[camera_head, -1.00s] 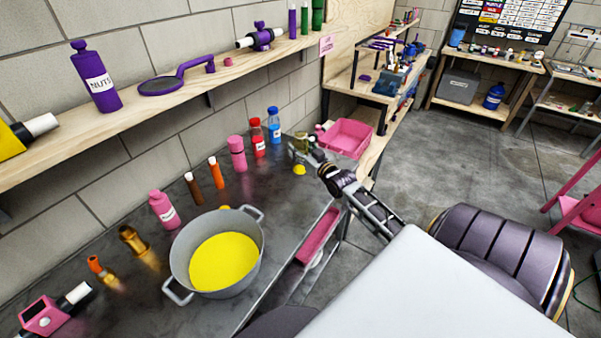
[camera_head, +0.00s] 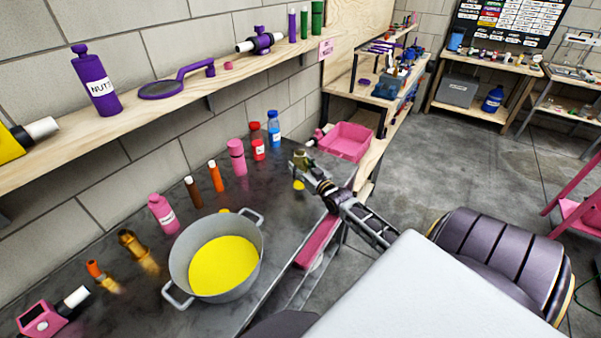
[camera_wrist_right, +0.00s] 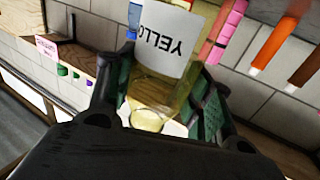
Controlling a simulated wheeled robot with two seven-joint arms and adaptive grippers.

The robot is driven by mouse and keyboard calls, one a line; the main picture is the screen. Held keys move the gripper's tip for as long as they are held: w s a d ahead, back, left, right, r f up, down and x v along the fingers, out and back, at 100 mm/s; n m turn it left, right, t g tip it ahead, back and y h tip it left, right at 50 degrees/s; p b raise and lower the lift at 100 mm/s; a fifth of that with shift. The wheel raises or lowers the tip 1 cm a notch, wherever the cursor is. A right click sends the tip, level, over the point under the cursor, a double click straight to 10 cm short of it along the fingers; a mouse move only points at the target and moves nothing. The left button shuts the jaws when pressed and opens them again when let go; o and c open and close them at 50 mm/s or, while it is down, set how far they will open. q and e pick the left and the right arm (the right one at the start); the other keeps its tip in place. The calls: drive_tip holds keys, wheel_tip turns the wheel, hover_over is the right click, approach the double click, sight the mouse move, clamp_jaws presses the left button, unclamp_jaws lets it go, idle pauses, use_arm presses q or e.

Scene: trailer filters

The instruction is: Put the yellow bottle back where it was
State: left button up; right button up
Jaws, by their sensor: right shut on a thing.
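My right gripper (camera_head: 301,160) is over the back right part of the dark counter (camera_head: 115,200), left of the pink bin. In the right wrist view it is shut on the yellow bottle (camera_wrist_right: 172,80), a clear bottle with yellowish contents and a white label whose letters "YELLO" appear inverted. The dark green fingers flank the bottle. In the head view the gripper hides most of the bottle, and a small yellow patch (camera_head: 299,185) shows just below. I cannot tell whether the bottle touches the counter. My left gripper is out of view.
Blue (camera_head: 274,129), red (camera_head: 257,141), pink (camera_head: 236,158), orange (camera_head: 216,176) and brown (camera_head: 194,191) bottles stand in a row along the wall. A grey pot (camera_head: 185,262) of yellow liquid stands nearer. A pink bin (camera_head: 346,141) is to the right. Counter between row and gripper is clear.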

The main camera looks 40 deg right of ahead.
drive_tip(key=shift+f, duration=1.55)
drive_tip(key=shift+f, duration=0.1)
drive_tip(key=o, duration=1.2)
drive_tip(key=shift+o, duration=0.2)
drive_tip(key=shift+s, duration=0.1)
drive_tip(key=s+a, duration=0.1)
drive_tip(key=s, duration=1)
drive_tip(key=shift+s+a, duration=0.15)
drive_tip(key=shift+s, duration=0.25)
